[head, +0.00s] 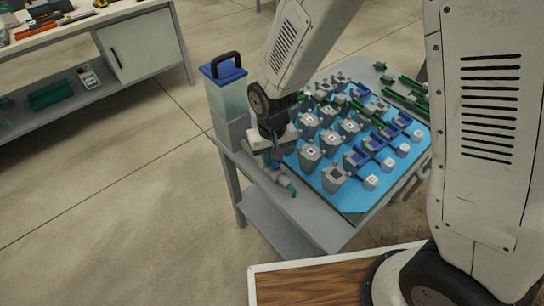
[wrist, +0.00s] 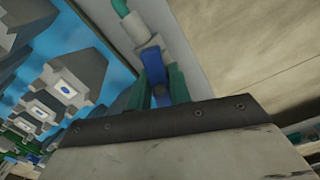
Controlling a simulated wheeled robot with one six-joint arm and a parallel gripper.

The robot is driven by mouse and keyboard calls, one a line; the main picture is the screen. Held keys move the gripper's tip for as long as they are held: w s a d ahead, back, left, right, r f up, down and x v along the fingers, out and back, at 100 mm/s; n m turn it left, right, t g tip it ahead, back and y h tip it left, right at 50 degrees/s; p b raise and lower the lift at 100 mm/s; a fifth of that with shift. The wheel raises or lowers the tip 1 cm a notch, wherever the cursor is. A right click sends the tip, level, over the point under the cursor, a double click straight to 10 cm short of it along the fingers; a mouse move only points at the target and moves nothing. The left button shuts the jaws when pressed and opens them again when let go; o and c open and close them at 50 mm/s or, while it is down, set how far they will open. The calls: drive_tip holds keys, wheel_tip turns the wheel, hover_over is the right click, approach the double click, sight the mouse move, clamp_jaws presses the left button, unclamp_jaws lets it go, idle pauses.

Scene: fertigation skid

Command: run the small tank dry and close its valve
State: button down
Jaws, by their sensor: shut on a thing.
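The small tank (head: 229,98) stands at the cart's left corner, with a blue lid and a black handle. Its wall is pale and translucent, and I cannot tell the liquid level. The valve (head: 276,174) is on a grey pipe at the cart's front edge, ending in a green outlet (head: 291,189). My gripper (head: 272,160) is over the valve. In the wrist view its green fingers (wrist: 160,88) are shut on the blue valve handle (wrist: 153,62). The handle lies roughly in line with the pipe. The jaws hide part of it.
A blue panel (head: 330,192) with several grey and blue fittings covers most of the grey cart top. Green pipes (head: 408,88) lie at its back. A workbench (head: 80,18) stands at the upper left. The floor left of the cart is clear.

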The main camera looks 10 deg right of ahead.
drive_tip(key=m, duration=0.4)
drive_tip(key=shift+m, duration=0.4)
drive_tip(key=m, duration=0.2)
drive_tip(key=shift+m, duration=0.4)
drive_tip(key=m, duration=0.4)
drive_tip(key=shift+m, duration=0.3)
drive_tip(key=m, duration=0.3)
drive_tip(key=c, duration=1.2)
unclamp_jaws()
wheel_tip(320, 180, up, 10)
